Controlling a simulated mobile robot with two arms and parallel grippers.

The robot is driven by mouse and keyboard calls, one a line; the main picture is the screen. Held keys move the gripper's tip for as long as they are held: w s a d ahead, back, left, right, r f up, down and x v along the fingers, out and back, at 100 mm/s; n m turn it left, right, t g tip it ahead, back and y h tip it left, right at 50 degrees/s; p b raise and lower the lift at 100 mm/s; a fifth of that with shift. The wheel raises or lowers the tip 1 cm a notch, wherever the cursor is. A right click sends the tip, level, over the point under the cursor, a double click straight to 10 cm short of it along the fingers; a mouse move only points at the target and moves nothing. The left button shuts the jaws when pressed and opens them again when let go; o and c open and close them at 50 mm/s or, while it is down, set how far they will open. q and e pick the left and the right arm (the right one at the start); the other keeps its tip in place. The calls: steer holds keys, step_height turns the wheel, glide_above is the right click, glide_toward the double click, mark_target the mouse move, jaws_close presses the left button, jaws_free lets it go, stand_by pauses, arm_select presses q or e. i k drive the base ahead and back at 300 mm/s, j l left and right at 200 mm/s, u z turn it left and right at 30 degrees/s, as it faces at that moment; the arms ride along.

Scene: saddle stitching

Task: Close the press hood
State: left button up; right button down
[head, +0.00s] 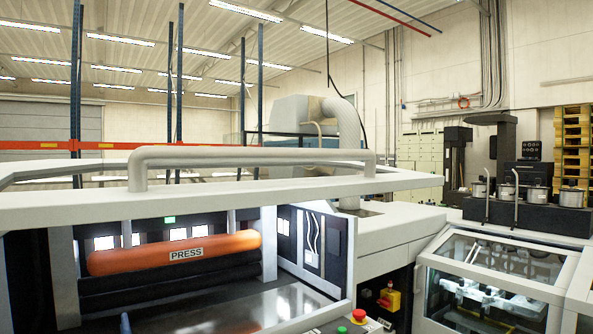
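The press hood (90,216) is a pale frame that stands raised above the press opening. A thick grey bar handle (250,157) runs along its top. Under the hood the inside of the press shows, with an orange roller (220,250) marked PRESS and a dark roller below it. Neither of my grippers is in view, so nothing shows touching the hood or its handle.
A red button and a green button (342,330) sit at the press's front right corner. A yellow switch box with a red knob (389,299) is on the side. A glass-covered machine (500,265) stands at right, with several pots (571,196) behind it.

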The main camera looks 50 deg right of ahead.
mark_target(159, 180)
steer(key=z, duration=1.4)
steer(key=u, duration=0.25)
steer(key=i, duration=0.05)
